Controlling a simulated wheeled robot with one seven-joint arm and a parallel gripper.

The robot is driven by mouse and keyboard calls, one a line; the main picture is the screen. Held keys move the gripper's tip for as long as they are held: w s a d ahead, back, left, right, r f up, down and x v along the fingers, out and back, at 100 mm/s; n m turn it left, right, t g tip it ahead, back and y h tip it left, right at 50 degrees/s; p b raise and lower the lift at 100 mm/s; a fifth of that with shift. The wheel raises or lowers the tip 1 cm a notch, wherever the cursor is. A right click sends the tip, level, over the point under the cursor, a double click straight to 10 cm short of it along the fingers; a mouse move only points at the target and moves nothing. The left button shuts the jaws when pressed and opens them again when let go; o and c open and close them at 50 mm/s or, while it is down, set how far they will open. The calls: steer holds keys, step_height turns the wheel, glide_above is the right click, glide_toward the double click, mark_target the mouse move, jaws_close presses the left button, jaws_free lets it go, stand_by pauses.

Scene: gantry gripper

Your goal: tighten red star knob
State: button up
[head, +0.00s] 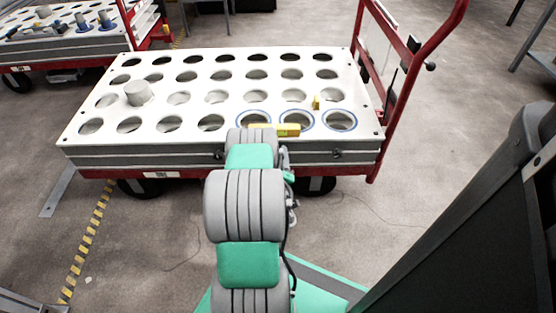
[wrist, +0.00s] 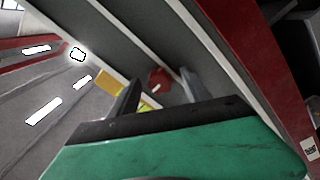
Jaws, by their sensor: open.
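The red star knob (wrist: 158,79) shows in the wrist view as a small dark red shape ahead of my gripper (wrist: 160,84). It appears between the two grey fingertips, which stand apart with a visible gap. I cannot tell how far beyond the tips it lies, and I see no contact. In the head view my grey and green arm reaches to the front edge of the white cart top and hides the gripper and knob.
A white perforated cart top (head: 200,97) with round holes lies ahead, with a red handle frame (head: 416,60) at its right. A yellow bar (head: 288,129) lies beside my arm's end. A grey cylinder (head: 138,93) stands at left.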

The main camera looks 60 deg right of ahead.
steer(key=shift+d, duration=0.1)
steer(key=shift+c, duration=0.2)
jaws_close()
stand_by(0.4)
